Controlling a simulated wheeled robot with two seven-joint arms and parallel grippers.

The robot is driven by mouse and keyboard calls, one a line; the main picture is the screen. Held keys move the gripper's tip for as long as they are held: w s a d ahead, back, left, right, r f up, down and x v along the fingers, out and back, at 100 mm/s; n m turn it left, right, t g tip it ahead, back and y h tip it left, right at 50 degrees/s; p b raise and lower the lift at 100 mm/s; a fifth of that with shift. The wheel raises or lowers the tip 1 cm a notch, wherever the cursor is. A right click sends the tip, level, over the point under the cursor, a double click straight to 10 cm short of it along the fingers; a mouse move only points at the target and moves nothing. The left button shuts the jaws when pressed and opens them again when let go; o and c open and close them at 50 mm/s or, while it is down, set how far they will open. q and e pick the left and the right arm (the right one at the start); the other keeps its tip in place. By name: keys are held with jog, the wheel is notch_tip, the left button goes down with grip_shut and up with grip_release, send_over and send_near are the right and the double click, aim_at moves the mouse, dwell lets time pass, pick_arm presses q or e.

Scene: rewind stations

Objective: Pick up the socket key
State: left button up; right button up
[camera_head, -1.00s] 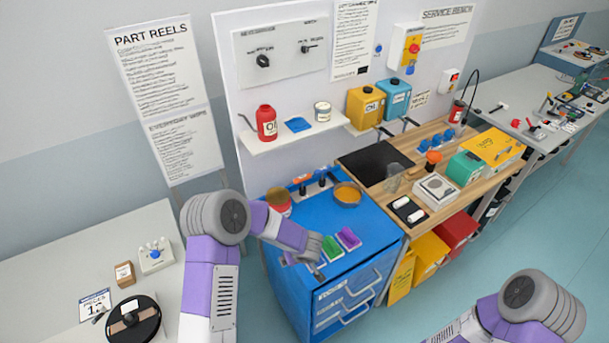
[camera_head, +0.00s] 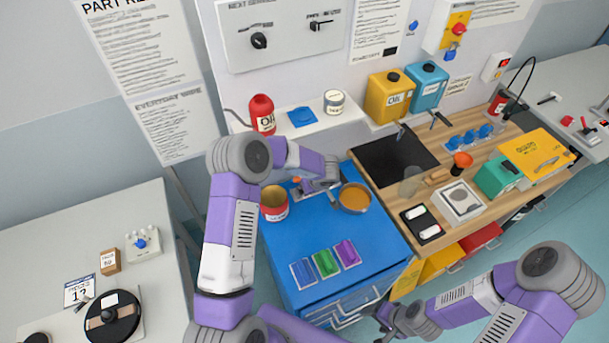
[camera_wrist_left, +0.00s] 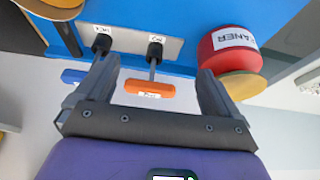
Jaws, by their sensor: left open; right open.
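In the head view, my left gripper (camera_head: 312,187) is at the back of the blue cabinet (camera_head: 290,235). My right gripper (camera_head: 384,325) is open and empty in front of the cabinet.
A red cleaner can (camera_wrist_left: 232,48) stands close to the right finger in the wrist view. An orange-filled bowl (camera_head: 354,197) is on the other side of the rack. Blue, green and purple trays (camera_head: 326,263) lie at the cabinet's front. A shelf (camera_head: 300,126) hangs behind.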

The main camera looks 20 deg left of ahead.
pick_arm(q)
jog(key=w+a, duration=0.1)
jog(key=w+a+f, duration=0.1)
jog(key=w+a, duration=0.1)
jog(key=w+a+p, duration=0.1)
jog(key=w+a, duration=0.1)
jog(key=shift+w+f, duration=0.2)
jog(key=shift+f, duration=0.05)
jog(key=shift+s, duration=0.1)
jog(key=c, duration=0.8)
jog(key=shift+r, duration=0.1)
